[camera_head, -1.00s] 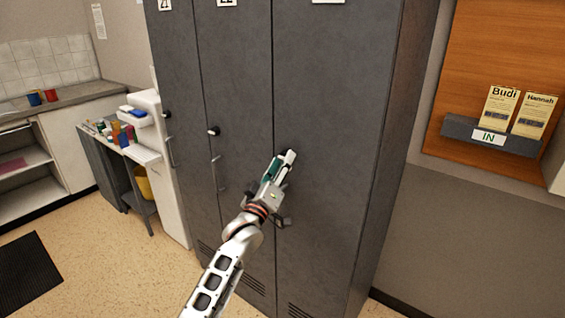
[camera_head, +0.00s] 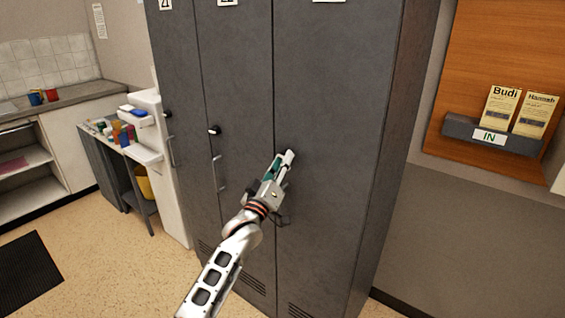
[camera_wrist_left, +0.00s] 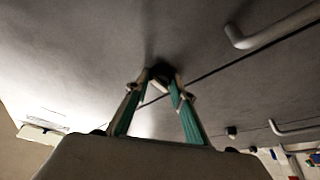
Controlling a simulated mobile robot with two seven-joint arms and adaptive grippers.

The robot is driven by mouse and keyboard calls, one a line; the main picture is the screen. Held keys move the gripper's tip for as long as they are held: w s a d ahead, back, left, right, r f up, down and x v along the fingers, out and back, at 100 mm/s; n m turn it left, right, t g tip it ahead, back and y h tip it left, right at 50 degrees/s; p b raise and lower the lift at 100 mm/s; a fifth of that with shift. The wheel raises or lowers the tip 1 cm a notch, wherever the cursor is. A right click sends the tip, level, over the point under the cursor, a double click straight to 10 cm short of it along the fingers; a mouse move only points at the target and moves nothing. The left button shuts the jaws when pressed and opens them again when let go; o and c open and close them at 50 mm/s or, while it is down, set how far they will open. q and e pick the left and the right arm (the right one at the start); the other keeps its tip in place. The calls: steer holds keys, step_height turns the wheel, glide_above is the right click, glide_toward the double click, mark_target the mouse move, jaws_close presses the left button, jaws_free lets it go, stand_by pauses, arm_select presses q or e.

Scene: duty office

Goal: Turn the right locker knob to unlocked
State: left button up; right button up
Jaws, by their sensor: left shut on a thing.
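The right locker (camera_head: 330,110) is a tall dark grey door, shut. Its small dark knob (camera_wrist_left: 161,73) sits between the fingertips in the left wrist view; the knob's turned position is hard to read. My left gripper (camera_head: 286,156), with green-lined fingers, reaches the door near its left edge and is shut on the knob. Its fingertips also show in the left wrist view (camera_wrist_left: 160,88). In the head view the fingers hide most of the knob. My right gripper is not in view.
The middle locker's knob (camera_head: 214,130) and handle (camera_head: 219,173) are to the left. A bar handle (camera_wrist_left: 265,30) stands out near the gripper in the left wrist view. A side table (camera_head: 140,153) stands left of the lockers. A wall tray (camera_head: 488,138) hangs at right.

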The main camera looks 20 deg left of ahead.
arm_select(q)
steer(key=m+h, duration=0.1)
steer(key=m, duration=0.1)
steer(key=m+h, duration=0.1)
steer(key=m, duration=0.1)
steer(key=m+h+b, duration=0.1)
steer(key=m, duration=0.2)
steer(key=shift+w+a+f+h, duration=0.1)
steer(key=shift+a+f+h, duration=0.05)
steer(key=shift+a+h, duration=0.15)
steer(key=m+h, duration=0.2)
steer(key=m, duration=0.2)
steer(key=m+g+h, duration=0.1)
steer(key=m, duration=0.3)
steer(key=shift+a+g+h+b, duration=0.2)
steer(key=shift+g+h+b, duration=0.1)
steer(key=shift+h+b, duration=0.1)
steer(key=m+h, duration=0.1)
steer(key=m, duration=0.1)
steer(key=m+g, duration=0.1)
steer(key=m, duration=0.2)
steer(key=shift+w+r+g+h, duration=0.1)
steer(key=shift+r+g+h, duration=0.1)
steer(key=shift+g+h, duration=0.15)
steer(key=shift+a+m+g+h+p, duration=0.1)
steer(key=shift+m+g+h+p, duration=0.4)
steer(key=shift+m, duration=1.5)
steer(key=shift+m+g, duration=0.3)
steer(key=shift+g, duration=0.05)
steer(key=o, duration=1.1)
